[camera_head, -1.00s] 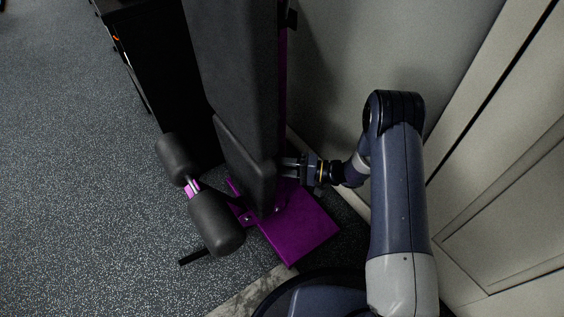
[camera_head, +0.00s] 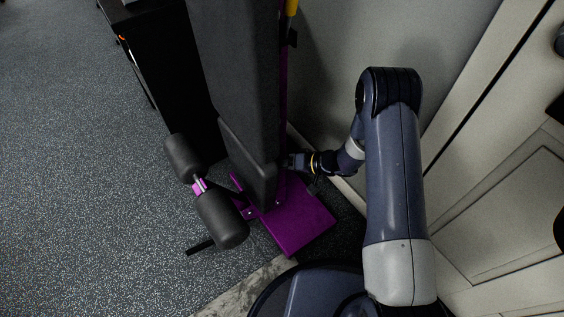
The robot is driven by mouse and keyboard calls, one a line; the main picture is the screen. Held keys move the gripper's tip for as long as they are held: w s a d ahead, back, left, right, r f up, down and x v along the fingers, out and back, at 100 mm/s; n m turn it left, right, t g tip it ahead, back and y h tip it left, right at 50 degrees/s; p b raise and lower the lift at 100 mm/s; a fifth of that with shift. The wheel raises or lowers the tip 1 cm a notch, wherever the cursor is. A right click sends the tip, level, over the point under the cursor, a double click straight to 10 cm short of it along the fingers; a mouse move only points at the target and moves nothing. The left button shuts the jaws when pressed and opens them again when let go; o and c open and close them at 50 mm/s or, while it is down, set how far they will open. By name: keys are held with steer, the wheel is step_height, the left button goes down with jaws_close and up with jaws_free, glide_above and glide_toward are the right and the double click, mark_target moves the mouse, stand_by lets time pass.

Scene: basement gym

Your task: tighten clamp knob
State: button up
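A weight bench with black padding (camera_head: 238,85) and a purple frame plate (camera_head: 297,217) stands in the middle of the view. No clamp knob can be made out; the spot behind the pad's right edge is hidden. My gripper (camera_head: 291,161) reaches in from the right, close beside the right edge of the lower pad (camera_head: 248,165). Its fingertips are partly hidden by the pad, so I cannot tell whether they are open or shut, or touch anything.
Two black foam rollers (camera_head: 221,220) stick out at the bench's lower left. A grey wall (camera_head: 390,40) and a panelled door (camera_head: 510,210) stand close on the right. A black cabinet (camera_head: 160,60) is at the upper left. The speckled floor (camera_head: 80,180) on the left is clear.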

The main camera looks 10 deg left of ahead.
stand_by(0.3)
steer(key=o, duration=1)
steer(key=shift+f, duration=0.1)
